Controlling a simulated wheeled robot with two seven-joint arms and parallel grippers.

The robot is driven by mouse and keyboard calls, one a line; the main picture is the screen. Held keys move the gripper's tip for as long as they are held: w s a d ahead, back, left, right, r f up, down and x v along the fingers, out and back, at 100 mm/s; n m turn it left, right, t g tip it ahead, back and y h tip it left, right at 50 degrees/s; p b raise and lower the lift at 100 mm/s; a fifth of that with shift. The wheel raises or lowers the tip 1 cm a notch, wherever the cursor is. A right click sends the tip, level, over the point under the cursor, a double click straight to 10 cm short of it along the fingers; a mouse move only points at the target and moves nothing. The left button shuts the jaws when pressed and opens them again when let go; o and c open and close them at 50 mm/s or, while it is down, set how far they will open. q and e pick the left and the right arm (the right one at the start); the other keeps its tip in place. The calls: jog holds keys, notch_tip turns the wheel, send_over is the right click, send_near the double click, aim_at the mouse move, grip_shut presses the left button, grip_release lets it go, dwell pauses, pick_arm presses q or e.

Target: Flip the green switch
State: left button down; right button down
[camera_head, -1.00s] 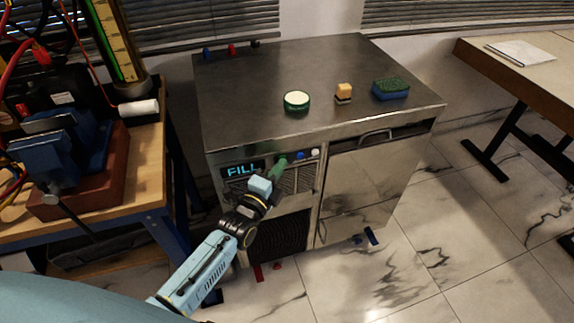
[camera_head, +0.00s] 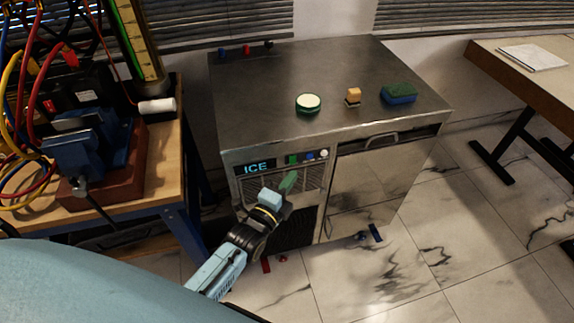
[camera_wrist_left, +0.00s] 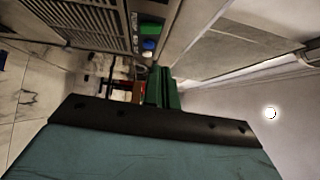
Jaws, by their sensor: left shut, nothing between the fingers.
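The green switch (camera_head: 292,159) is on the front panel of a metal ice machine (camera_head: 270,130), between the lit display (camera_head: 256,167) reading "ICE" and a blue control (camera_head: 308,156). In the left wrist view the green switch (camera_wrist_left: 151,29) shows near the top, above the blue control (camera_wrist_left: 148,45). My left gripper (camera_head: 288,182) has green fingertips and is shut and empty. It is in front of the grille, below the green switch and apart from it. Its fingers (camera_wrist_left: 163,88) also show in the left wrist view. My right gripper is not in view.
A round green-rimmed tin (camera_head: 308,103), a yellow-topped block (camera_head: 353,97) and a green-blue sponge (camera_head: 398,93) stand on the machine's top. A workbench (camera_head: 160,180) with a vise and cables is on the left. A desk (camera_head: 530,75) is on the right.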

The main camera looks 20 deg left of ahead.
pick_arm(q)
jog(key=s+p, duration=0.1)
jog(key=s, duration=0.7)
jog(key=shift+a+r, duration=0.15)
jog(key=shift+a, duration=0.2)
jog(key=s+f+n+g, duration=0.4)
jog(key=s+f, duration=0.2)
jog(key=f, duration=0.6)
jog(key=s+f+n+g, duration=0.4)
jog(key=s+f, duration=0.1)
jog(key=f, duration=0.7)
jog(key=s+a+f+n+g, duration=0.2)
jog(key=s+f+n+g, duration=0.1)
jog(key=s, duration=0.5)
jog(key=s+a+f+n+g+y, duration=0.1)
jog(key=s+a+f+n+g, duration=0.2)
jog(key=s+f, duration=0.2)
jog(key=s+a+f+n+g+y, duration=0.1)
jog(key=s+f, duration=0.4)
jog(key=s, duration=0.6)
jog(key=a+n+g, duration=0.1)
jog(key=g, duration=0.1)
jog(key=shift+s+a+n+g, duration=0.3)
jog(key=shift+s+n, duration=0.1)
